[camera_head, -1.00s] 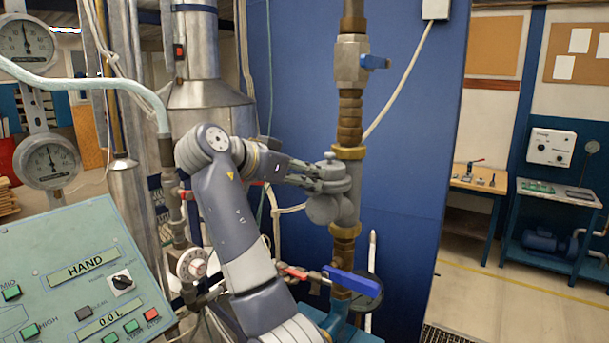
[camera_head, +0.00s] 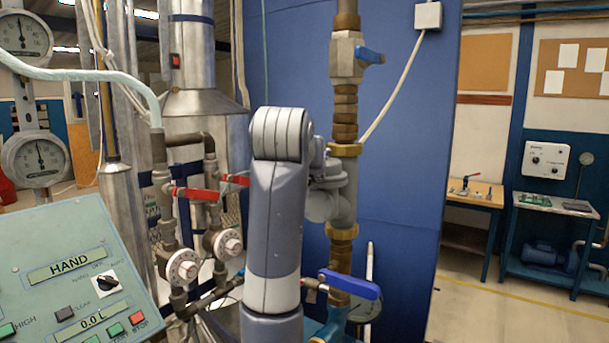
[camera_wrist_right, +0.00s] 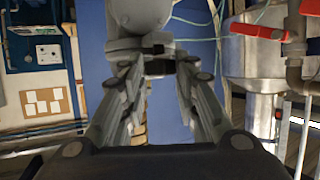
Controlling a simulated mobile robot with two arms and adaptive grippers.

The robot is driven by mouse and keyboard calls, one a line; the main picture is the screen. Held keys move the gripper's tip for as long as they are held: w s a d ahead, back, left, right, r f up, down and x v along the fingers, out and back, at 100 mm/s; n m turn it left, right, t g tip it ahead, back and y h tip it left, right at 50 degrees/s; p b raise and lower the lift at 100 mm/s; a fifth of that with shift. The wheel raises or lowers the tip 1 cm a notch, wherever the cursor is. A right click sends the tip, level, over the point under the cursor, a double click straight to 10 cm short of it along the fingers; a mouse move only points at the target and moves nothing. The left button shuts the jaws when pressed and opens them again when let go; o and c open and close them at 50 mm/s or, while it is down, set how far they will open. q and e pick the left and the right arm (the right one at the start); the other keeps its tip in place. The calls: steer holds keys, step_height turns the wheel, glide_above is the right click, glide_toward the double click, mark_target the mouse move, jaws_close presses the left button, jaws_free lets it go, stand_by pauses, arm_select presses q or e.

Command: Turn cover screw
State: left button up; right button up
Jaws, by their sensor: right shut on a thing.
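The grey water meter (camera_head: 325,203) sits in the vertical brass pipe run, partly covered by my right arm in the head view. My right arm rises in front of it, and its gripper is hidden behind the arm there. In the right wrist view, which looks upside down, the grey meter body (camera_wrist_right: 138,16) is at the top. My right gripper (camera_wrist_right: 158,58) reaches to it with both fingers on either side of a small part on the meter, taken to be the cover screw. The screw itself is mostly hidden by the fingers. My left gripper is not in view.
A blue-handled valve (camera_head: 348,284) sits below the meter, and another blue handle (camera_head: 369,55) above. Red-handled valves (camera_head: 200,193) and pipes stand left of my arm. A green control panel (camera_head: 75,275) fills the lower left. A blue wall (camera_head: 410,150) is behind the pipe.

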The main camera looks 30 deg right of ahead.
steer(key=shift+d+n+t+y, duration=0.1)
steer(key=shift+n+t+y, duration=0.2)
steer(key=shift+n+y, duration=0.15)
steer(key=o, duration=1.1)
steer(key=shift+c, duration=0.2)
steer(key=shift+s, duration=0.1)
steer(key=v, duration=1.2)
